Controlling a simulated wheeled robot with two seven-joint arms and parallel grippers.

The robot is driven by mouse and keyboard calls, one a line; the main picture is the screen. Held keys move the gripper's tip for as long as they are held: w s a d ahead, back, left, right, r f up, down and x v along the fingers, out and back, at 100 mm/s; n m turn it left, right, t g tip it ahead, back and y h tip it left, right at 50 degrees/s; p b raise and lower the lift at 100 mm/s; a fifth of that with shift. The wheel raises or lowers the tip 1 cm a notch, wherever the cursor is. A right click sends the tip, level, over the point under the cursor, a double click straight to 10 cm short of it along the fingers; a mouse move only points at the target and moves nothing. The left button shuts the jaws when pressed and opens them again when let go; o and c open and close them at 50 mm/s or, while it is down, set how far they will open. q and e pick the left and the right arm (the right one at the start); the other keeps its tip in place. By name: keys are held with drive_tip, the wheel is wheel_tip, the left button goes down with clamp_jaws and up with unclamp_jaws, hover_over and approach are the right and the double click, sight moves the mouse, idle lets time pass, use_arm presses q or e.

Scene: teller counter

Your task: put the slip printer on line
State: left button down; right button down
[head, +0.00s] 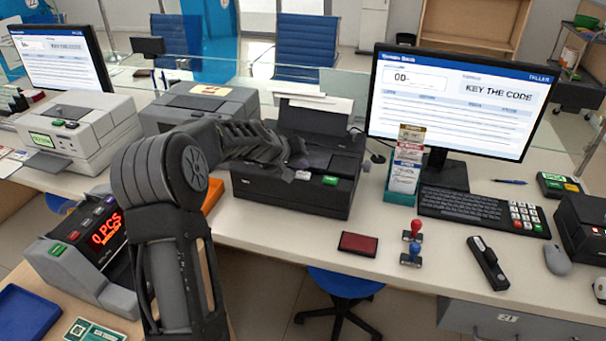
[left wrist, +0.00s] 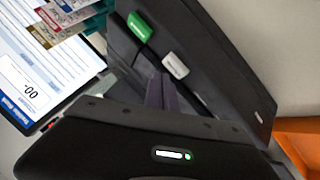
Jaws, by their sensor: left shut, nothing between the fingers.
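The slip printer, a black box (head: 291,194), stands on the counter at the centre of the head view. A dark panel with white paper at its top rises at its back. Its front edge has a white button (head: 303,175) and a green button (head: 330,180). In the left wrist view the green button (left wrist: 139,27) and white button (left wrist: 175,65) show on its black face. My left gripper (head: 300,155) is shut and empty, over the printer's left part near the white button. Its fingertips (left wrist: 161,88) point at the printer; contact cannot be told. My right gripper is out of view.
A monitor (head: 462,100) reads "KEY THE CODE". Before it are a keyboard (head: 470,206), a card holder (head: 402,172), two stamps and a red pad (head: 359,243). Grey machines stand left, one lit "0 PCS" (head: 105,229). The front counter right of the printer has some clear room.

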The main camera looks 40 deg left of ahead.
sight(301, 176)
use_arm(q)
drive_tip(key=shift+f, duration=0.1)
idle(0.7)
drive_tip(key=shift+f+b, duration=0.3)
drive_tip(key=shift+b, duration=0.35)
drive_tip(key=shift+f+b, duration=0.5)
drive_tip(key=shift+b, duration=0.05)
idle(0.5)
drive_tip(key=shift+r, duration=0.15)
drive_tip(key=shift+r+p, duration=0.55)
drive_tip(key=shift+r, duration=0.2)
drive_tip(key=shift+r+p, duration=1.75)
drive_tip(key=shift+r, duration=0.8)
